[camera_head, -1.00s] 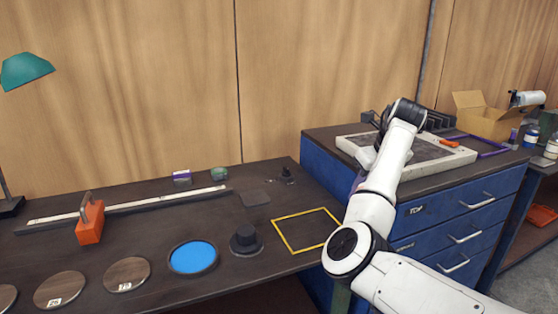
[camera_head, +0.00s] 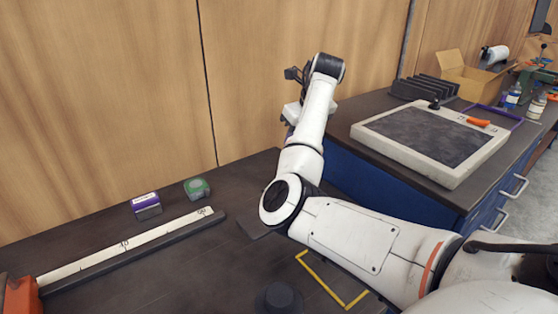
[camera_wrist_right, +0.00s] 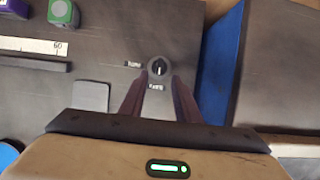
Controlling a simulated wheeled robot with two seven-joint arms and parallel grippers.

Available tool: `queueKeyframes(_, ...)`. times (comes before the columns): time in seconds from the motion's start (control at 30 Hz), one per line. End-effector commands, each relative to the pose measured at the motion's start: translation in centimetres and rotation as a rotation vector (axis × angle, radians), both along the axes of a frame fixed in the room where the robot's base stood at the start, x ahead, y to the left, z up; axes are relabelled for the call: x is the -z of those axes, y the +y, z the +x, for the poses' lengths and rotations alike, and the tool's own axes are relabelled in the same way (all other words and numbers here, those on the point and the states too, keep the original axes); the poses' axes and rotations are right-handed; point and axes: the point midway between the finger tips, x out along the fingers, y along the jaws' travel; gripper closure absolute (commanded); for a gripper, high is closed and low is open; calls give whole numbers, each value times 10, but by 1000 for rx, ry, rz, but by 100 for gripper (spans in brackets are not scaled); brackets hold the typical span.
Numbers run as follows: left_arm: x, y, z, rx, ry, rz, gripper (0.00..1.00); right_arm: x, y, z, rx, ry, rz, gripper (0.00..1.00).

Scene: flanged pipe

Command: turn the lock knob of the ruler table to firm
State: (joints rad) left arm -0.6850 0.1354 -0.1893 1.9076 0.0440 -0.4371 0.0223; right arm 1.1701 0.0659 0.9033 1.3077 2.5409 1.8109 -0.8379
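The ruler table (camera_head: 190,258) is dark, with a long white ruler (camera_head: 130,243) on it. The lock knob (camera_wrist_right: 157,67) is small, round and black with a pale vertical mark. It shows in the right wrist view near the table's right side, with one small label to its left and one below it; I cannot read them surely. My right gripper (camera_wrist_right: 158,77) is open, its two fingers apart with the knob between their tips in the picture. I cannot tell how far above the knob they are. In the head view my right arm hides the knob. My left gripper is not in view.
A purple box (camera_head: 146,205) and a green item (camera_head: 197,188) stand behind the ruler. A blue cabinet (camera_wrist_right: 221,60) borders the table on the right, with a framed grey slab (camera_head: 430,135) on top.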

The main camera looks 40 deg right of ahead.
Motion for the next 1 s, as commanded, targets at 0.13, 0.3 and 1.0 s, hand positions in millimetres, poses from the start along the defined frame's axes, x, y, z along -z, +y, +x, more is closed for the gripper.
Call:
queueKeyframes(0.13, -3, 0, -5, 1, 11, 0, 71, 25, -1, 9, -2, 6, 1, 70)
queueKeyframes(0.3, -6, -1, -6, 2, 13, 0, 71, 54, -3, 21, -1, 5, 1, 70)
queueKeyframes(1.0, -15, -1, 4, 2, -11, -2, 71, 81, -4, 33, 0, 0, 0, 92)
